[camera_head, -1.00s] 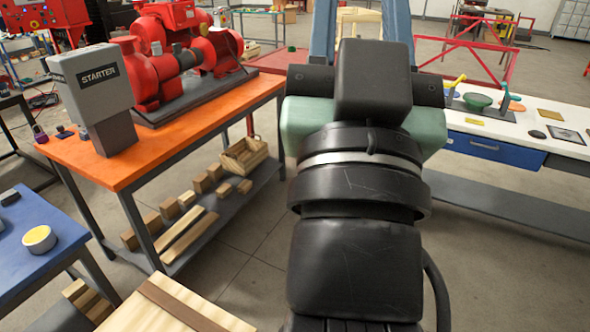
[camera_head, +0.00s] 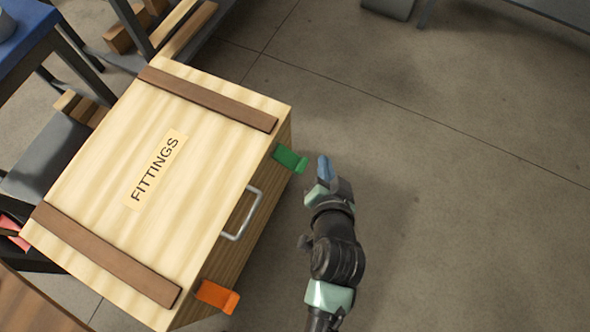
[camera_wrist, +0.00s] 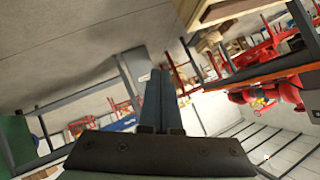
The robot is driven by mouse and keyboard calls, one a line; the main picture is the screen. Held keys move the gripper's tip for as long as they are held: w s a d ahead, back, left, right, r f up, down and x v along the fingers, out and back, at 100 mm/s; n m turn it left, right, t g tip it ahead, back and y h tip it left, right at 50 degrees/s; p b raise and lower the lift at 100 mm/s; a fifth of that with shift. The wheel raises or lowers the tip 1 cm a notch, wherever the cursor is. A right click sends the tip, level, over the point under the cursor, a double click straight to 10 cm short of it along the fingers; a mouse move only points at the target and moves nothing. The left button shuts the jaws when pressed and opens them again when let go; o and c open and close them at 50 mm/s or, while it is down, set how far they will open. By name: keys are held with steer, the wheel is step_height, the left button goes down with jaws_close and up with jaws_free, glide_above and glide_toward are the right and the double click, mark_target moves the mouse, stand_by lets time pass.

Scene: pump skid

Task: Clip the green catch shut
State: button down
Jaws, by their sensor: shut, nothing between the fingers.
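The green catch (camera_head: 289,158) is on the front side of a wooden crate labelled FITTINGS (camera_head: 215,95), near its far corner. It sticks outward from the crate's edge, tilted away from the side. My gripper (camera_head: 324,165) is just right of the green catch in the head view, with a small gap in the picture between them. Its blue fingers (camera_wrist: 160,90) are together and hold nothing in the wrist view. A green surface at the left edge of the wrist view is too unclear to name.
An orange catch (camera_head: 216,296) sticks out from the same side of the crate, at the near end. A metal handle (camera_head: 242,214) lies between the two catches. The grey floor (camera_head: 450,200) to the right is clear. A blue table (camera_head: 22,35) stands at upper left.

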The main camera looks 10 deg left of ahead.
steer(key=s+f+g, duration=0.1)
steer(key=s+f, duration=0.2)
steer(key=f, duration=0.2)
steer(key=shift+s+a+f+m+b, duration=0.2)
steer(key=shift+a+f+m+b, duration=0.1)
steer(key=shift+a+f+b, duration=0.1)
steer(key=b, duration=0.4)
glide_above(306, 162)
steer(key=s+d, duration=0.2)
steer(key=s, duration=0.2)
step_height(306, 162, down, 6)
steer(key=shift+w+a+f+b, duration=0.15)
steer(key=shift+a+f+b, duration=0.1)
steer(key=shift+f, duration=0.35)
steer(key=shift+w+a+f+b, duration=0.2)
steer(key=shift+a+f+b, duration=0.1)
steer(key=shift+f, duration=0.3)
steer(key=shift+w+a+f+b, duration=0.15)
steer(key=shift+a+f+b, duration=0.1)
steer(key=shift+f, duration=0.35)
